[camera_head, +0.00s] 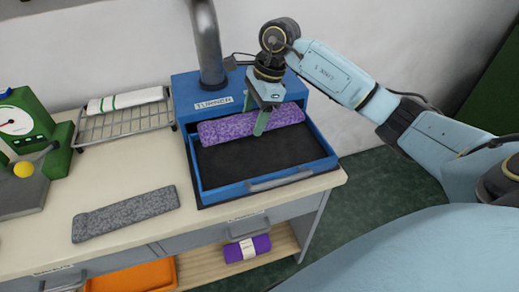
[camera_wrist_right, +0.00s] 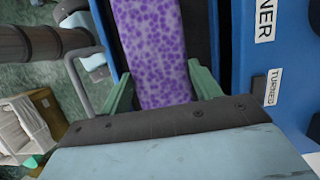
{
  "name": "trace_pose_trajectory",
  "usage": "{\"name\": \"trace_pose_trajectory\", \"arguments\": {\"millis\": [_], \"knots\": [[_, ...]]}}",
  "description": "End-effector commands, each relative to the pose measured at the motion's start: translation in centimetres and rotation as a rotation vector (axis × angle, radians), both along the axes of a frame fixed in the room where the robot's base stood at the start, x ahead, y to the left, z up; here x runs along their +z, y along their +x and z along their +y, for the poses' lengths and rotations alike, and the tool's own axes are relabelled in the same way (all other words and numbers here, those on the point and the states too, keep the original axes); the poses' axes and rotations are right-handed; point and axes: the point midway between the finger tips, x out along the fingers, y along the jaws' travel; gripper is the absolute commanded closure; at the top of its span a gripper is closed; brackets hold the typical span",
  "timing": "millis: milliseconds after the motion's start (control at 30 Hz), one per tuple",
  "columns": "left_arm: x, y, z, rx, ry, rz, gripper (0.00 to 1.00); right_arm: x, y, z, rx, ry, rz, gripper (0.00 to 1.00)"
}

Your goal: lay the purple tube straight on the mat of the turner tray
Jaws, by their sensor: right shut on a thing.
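The purple speckled tube (camera_head: 222,130) is at the back of the pulled-out blue turner tray (camera_head: 325,153), lengthwise along the tray's back edge. It looks nearly parallel to that edge; I cannot tell whether it rests on the black mat (camera_head: 255,160) or hangs just above it. My right gripper (camera_head: 263,122) comes down from above, shut on the tube near its middle. In the right wrist view the tube (camera_wrist_right: 153,45) runs between the two green fingers of the gripper (camera_wrist_right: 160,90). The mat's front part is bare. My left gripper is not in view.
The blue turner housing (camera_head: 205,88) with a grey pipe stands behind the tray. A grey speckled piece (camera_head: 125,213) lies on the worktop to the left. A wire rack (camera_head: 125,122) holds a white cloth. A green scale (camera_head: 25,125) is far left.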

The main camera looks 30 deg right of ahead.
Motion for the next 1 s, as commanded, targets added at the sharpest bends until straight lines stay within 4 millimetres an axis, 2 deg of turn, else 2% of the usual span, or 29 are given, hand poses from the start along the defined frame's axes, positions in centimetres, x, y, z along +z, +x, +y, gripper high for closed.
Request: {"name": "trace_pose_trajectory", "arguments": {"millis": [300, 533, 700, 1000], "knots": [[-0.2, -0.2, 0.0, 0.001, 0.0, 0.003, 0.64, -5.2, -0.1, -0.2, -0.034, 0.001, 0.004, 0.59], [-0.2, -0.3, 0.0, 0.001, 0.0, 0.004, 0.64, -7.1, 0.0, -0.2, -0.033, 0.001, 0.003, 0.59], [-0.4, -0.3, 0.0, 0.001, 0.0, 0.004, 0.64, -9.5, 0.0, -0.2, -0.031, 0.001, 0.003, 0.59], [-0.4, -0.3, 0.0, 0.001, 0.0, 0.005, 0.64, -10.0, 0.0, -0.2, -0.029, -0.001, 0.001, 0.59]]}}
